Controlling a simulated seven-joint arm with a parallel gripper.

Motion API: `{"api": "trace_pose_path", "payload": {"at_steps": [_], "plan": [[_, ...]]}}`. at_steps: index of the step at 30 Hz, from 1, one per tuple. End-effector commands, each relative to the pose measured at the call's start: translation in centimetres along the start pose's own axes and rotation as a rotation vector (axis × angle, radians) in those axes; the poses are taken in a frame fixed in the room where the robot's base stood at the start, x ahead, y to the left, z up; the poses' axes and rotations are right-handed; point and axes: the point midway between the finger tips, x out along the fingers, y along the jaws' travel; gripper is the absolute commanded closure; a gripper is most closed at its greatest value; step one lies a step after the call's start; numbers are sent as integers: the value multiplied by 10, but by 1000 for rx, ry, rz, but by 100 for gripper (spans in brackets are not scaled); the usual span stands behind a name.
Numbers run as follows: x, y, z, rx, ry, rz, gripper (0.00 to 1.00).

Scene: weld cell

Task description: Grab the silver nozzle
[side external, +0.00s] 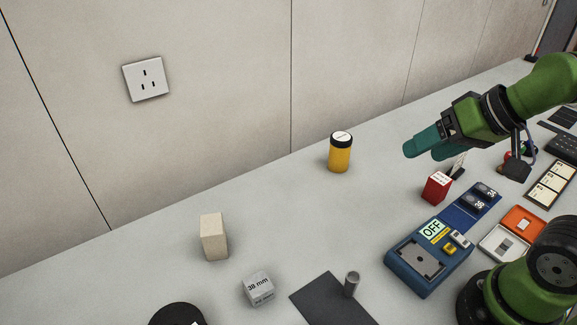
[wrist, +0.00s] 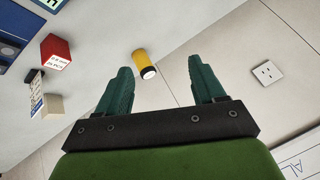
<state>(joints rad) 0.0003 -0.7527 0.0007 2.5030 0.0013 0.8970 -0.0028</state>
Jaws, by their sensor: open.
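A small grey metallic cylinder, which looks like the silver nozzle (side external: 351,284), stands upright on a dark grey mat (side external: 318,301) at the bottom of the side view. It does not show in the wrist view. My gripper (side external: 420,146) is high at the upper right of the side view, well away from the nozzle, up and to its right. In the wrist view its two teal fingers (wrist: 162,80) stand wide apart with nothing between them.
A yellow canister with a black lid (side external: 340,154) stands near the wall. A red box (side external: 437,187) and a blue device marked OFF (side external: 428,258) are right of the nozzle. A beige block (side external: 214,237) and a "38 mm" block (side external: 258,289) are left. Open table lies between.

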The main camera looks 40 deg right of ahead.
Motion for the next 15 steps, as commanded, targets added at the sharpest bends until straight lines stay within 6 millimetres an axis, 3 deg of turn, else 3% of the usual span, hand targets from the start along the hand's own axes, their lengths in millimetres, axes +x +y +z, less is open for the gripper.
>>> {"api": "trace_pose_path", "payload": {"at_steps": [10,15], "plan": [[0,-1,0,-2,-5,-2,42],[18,-22,15,-99,-111,-12,42]]}}
